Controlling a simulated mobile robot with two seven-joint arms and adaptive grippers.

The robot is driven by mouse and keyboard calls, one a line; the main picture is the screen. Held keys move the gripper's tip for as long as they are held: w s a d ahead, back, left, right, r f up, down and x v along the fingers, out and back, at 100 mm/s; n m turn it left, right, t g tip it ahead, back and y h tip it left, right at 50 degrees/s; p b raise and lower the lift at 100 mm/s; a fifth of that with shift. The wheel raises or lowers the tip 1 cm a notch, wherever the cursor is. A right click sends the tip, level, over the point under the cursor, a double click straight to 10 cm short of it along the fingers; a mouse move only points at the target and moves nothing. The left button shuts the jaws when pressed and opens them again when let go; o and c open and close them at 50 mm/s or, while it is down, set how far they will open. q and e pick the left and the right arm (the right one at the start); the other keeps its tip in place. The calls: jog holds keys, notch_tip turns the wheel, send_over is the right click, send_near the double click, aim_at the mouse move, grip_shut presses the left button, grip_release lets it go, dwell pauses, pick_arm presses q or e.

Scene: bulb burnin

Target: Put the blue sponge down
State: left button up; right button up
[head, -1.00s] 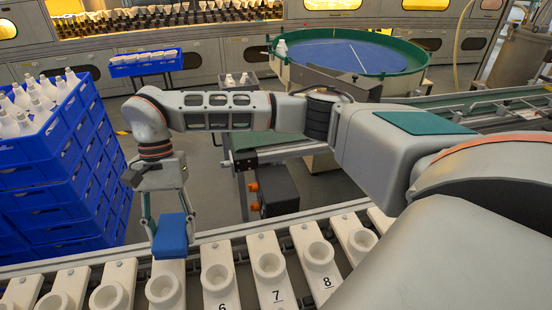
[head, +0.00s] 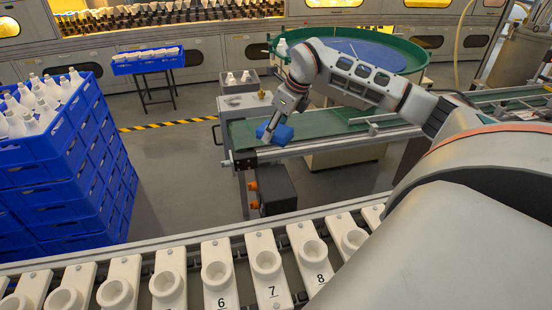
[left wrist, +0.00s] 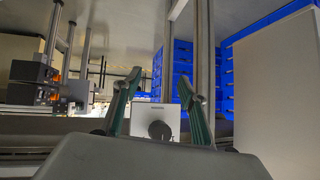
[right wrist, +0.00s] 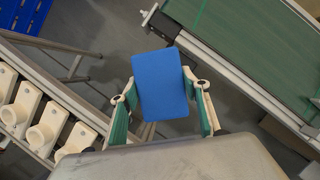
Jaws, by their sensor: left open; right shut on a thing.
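The blue sponge (head: 277,134) is held in my right gripper (head: 272,128), in the air by the near left end of the green conveyor belt. In the right wrist view the sponge (right wrist: 160,85) sits between the two fingers of my right gripper (right wrist: 163,105), which is shut on it. The sponge appears tilted in the head view. My left gripper (left wrist: 157,95) shows only in the left wrist view. Its fingers are apart, with nothing between them; a white box with a dark knob (left wrist: 157,124) lies beyond.
The green conveyor (head: 330,135) runs off to the right. A row of white numbered sockets (head: 216,275) lines the front rail. Stacked blue crates (head: 60,180) holding white bulbs stand at the left. A round green-rimmed table (head: 405,48) is behind. Open floor lies between crates and conveyor.

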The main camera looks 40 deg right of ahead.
aim_at(272, 182)
notch_tip(272, 182, down, 20)
jog(key=shift+d+r+b, duration=0.1)
jog(key=shift+b, duration=0.75)
jog(key=o, duration=1.1)
jog(key=shift+r, duration=0.15)
jog(key=p+v, duration=0.1)
jog(key=v, duration=1)
jog(key=shift+s+d+r, duration=0.1)
jog(key=shift+s+r, duration=0.15)
jog(key=shift+r, duration=0.05)
